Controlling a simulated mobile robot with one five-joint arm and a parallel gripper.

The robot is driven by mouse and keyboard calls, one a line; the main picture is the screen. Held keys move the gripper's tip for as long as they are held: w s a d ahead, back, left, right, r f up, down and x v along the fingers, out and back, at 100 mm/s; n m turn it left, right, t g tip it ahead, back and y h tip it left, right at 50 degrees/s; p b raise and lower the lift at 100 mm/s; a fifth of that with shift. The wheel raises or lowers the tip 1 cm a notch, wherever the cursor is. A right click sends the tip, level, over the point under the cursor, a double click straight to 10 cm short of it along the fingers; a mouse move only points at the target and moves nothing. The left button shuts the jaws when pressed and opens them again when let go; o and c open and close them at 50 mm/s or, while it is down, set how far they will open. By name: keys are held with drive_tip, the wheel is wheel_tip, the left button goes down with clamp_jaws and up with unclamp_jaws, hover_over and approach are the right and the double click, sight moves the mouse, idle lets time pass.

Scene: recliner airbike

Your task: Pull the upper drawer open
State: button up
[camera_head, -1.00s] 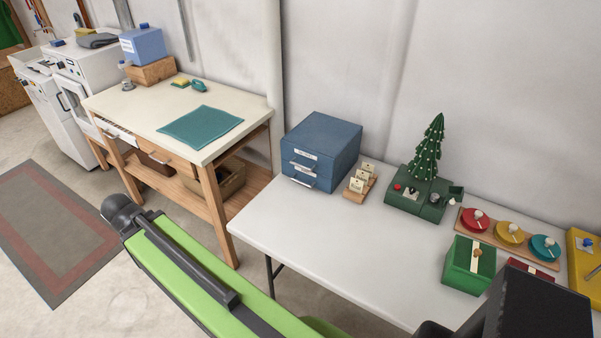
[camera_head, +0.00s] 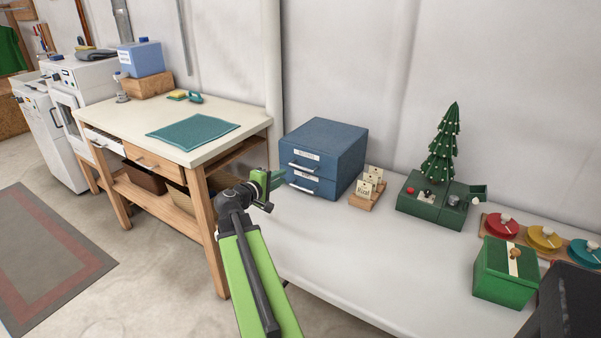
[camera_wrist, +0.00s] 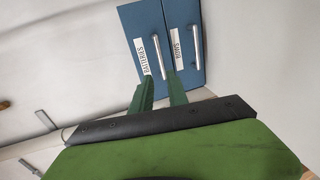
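A blue two-drawer cabinet (camera_head: 338,145) stands at the left end of the white table. Its upper drawer (camera_head: 308,161) and lower drawer (camera_head: 305,182) look shut, each with a white label and a pale bar handle. The upper drawer's handle (camera_head: 303,168) faces the front left. My gripper (camera_head: 279,179) is just left of the cabinet front, near lower-drawer height in the picture.
A card holder (camera_head: 368,189) stands just right of the cabinet, then a green tree model (camera_head: 441,150) and a green box (camera_head: 505,272). A wooden workbench (camera_head: 165,120) stands left of my arm. The white table (camera_head: 345,255) is clear in front of the cabinet.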

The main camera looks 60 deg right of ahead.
sight(300, 168)
drive_tip(key=b+x, duration=0.2)
drive_tip(key=x, duration=1.1)
drive_tip(key=shift+d+f, duration=0.1)
drive_tip(key=shift+d, duration=0.25)
clamp_jaws()
idle(0.4)
